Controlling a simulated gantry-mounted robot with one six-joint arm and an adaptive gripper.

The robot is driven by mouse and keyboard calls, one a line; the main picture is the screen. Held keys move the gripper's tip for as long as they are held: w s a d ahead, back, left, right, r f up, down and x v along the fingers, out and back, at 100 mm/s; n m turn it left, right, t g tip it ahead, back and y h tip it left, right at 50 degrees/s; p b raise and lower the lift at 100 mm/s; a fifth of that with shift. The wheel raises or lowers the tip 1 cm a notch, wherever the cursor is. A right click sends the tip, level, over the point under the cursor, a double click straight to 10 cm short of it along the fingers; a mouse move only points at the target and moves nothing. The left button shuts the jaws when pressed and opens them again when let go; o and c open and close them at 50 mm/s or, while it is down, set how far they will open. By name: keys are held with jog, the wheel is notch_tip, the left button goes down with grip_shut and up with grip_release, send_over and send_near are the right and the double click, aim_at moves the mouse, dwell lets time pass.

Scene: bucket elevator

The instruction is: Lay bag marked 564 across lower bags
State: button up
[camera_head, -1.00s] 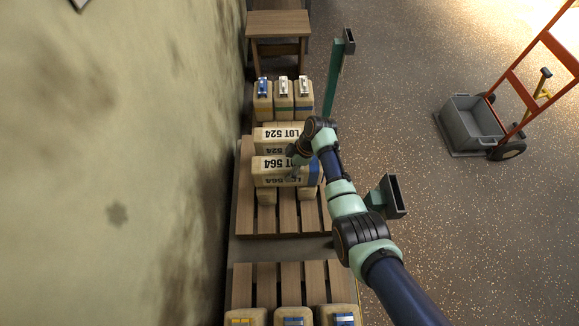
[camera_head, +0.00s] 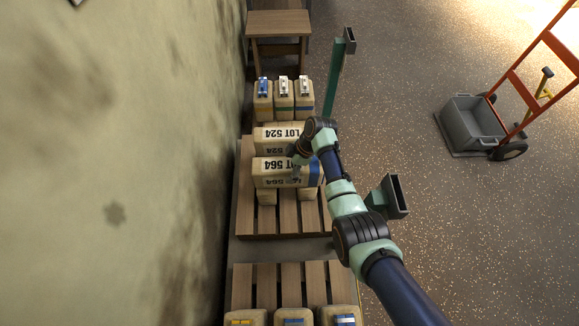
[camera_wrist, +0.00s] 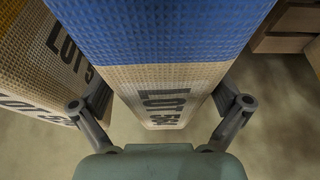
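The bag marked 564 (camera_head: 272,171) is tan with black LOT 564 lettering and a blue band at its right end. It lies crosswise over the near ends of lower bags (camera_head: 266,197) on a wooden pallet; whether it rests fully on them is hard to tell. My gripper (camera_head: 299,159) is at its right part. In the wrist view the fingers (camera_wrist: 164,100) flank the bag (camera_wrist: 150,75) closely on both sides and appear closed on it. A bag marked 524 (camera_head: 277,135) lies parallel just behind and shows at left in the wrist view (camera_wrist: 40,70).
Several bags with coloured tags (camera_head: 284,103) stand behind, before a wooden table (camera_head: 278,24). A second pallet (camera_head: 265,285) with bags is in front. A wall (camera_head: 120,150) runs along the left. A green post (camera_head: 333,80) stands right. A hand truck with grey bin (camera_head: 470,128) is far right.

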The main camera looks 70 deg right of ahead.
jog(key=shift+s+a+f, duration=0.15)
jog(key=shift+f, duration=0.05)
notch_tip(320, 180, up, 10)
jog(key=shift+r, duration=0.2)
dwell(0.4)
